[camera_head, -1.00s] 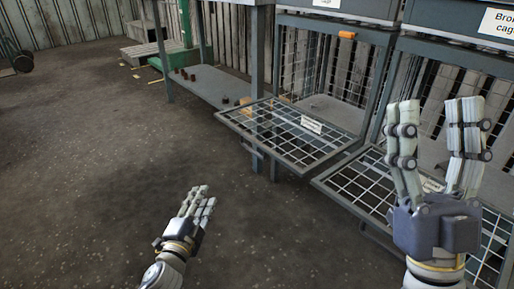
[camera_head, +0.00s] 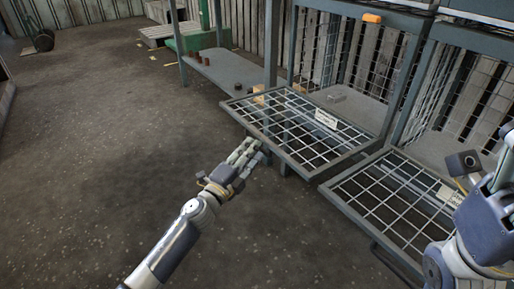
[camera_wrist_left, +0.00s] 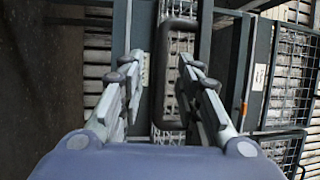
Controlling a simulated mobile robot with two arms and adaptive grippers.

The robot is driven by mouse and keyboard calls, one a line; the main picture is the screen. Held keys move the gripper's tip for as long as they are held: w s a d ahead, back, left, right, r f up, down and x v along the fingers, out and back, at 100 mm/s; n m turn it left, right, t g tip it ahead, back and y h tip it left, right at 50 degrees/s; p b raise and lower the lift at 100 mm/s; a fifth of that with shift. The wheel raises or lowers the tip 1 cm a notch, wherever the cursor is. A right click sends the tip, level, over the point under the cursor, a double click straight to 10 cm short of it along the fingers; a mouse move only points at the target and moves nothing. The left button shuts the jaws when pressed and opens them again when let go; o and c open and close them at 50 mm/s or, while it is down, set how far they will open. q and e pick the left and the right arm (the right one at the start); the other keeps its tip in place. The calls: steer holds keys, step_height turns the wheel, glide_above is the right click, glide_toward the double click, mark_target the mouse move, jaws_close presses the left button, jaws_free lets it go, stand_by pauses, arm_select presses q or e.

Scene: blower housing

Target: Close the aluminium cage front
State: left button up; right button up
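Two wire-mesh cage fronts hang folded down flat: a left one (camera_head: 283,138) and a right one (camera_head: 373,196). Each carries a small white label, too small to read, so I cannot tell which is the aluminium one. My left gripper (camera_head: 250,149) is at the near left edge of the left front, just below its frame. In the left wrist view my left gripper (camera_wrist_left: 160,62) has its fingers apart, with a dark bar-like handle (camera_wrist_left: 178,25) ahead, between them; contact is unclear. My right gripper (camera_head: 492,175) is at the right edge, partly cut off, above the right front.
The cages (camera_head: 352,98) behind the fronts stand open, with an orange piece (camera_head: 371,18) on the upper frame. A grey bench (camera_head: 222,72) with small brown items stands to the left. The floor (camera_head: 100,130) at left is clear.

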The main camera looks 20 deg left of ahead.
arm_select(q)
steer(key=shift+b+x, duration=0.3)
steer(key=shift+x, duration=1.35)
steer(key=shift+c, duration=0.2)
jaws_close()
